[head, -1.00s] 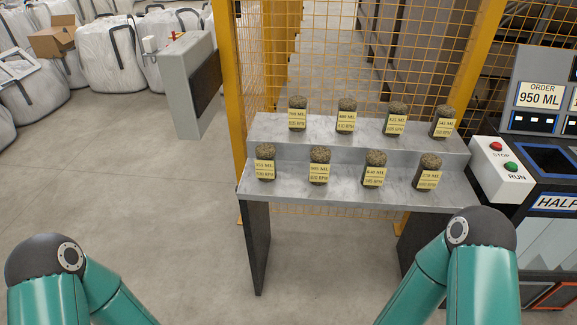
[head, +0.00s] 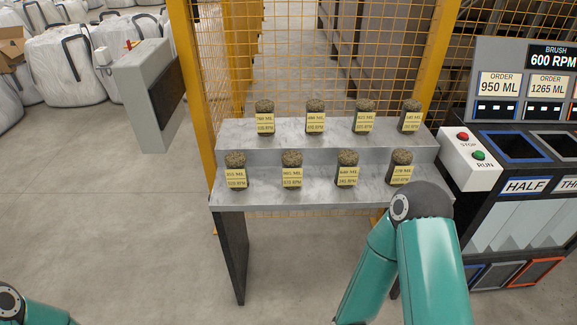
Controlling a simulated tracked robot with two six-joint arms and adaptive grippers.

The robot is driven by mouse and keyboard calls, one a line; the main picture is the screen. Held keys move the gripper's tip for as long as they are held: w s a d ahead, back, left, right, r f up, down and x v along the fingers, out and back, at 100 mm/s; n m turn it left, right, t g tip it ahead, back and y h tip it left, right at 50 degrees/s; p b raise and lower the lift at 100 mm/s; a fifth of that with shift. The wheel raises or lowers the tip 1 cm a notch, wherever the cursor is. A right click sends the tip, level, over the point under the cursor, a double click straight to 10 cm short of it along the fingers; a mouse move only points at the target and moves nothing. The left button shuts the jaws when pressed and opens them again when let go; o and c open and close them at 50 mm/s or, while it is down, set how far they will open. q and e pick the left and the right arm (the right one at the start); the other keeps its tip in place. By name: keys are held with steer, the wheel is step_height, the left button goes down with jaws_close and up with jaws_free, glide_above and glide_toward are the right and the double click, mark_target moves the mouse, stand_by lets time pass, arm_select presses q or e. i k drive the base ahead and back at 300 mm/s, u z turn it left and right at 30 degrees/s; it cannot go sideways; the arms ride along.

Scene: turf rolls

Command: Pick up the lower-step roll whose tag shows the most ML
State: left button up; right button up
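Four turf rolls stand upright on the lower step (head: 320,191) of the grey stand, each with a yellow tag. From left they are the first roll (head: 236,159), second roll (head: 292,159), third roll (head: 347,158) and fourth roll (head: 402,157). Their ML figures are small and blurred: the first seems to start with 3, the second with 9, the third with 6, the fourth with 2. The second looks the highest. Neither gripper is in view. Only green links of my arms show, at the bottom left corner and lower right.
Several tagged rolls, such as one at the left (head: 265,108), stand on the upper step (head: 340,137). A yellow mesh fence (head: 300,50) is behind. A STOP/RUN box (head: 470,155) and a bin machine (head: 520,187) stand right. Floor is clear at left.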

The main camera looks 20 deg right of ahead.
mark_target(291, 160)
steer(key=i, duration=0.85)
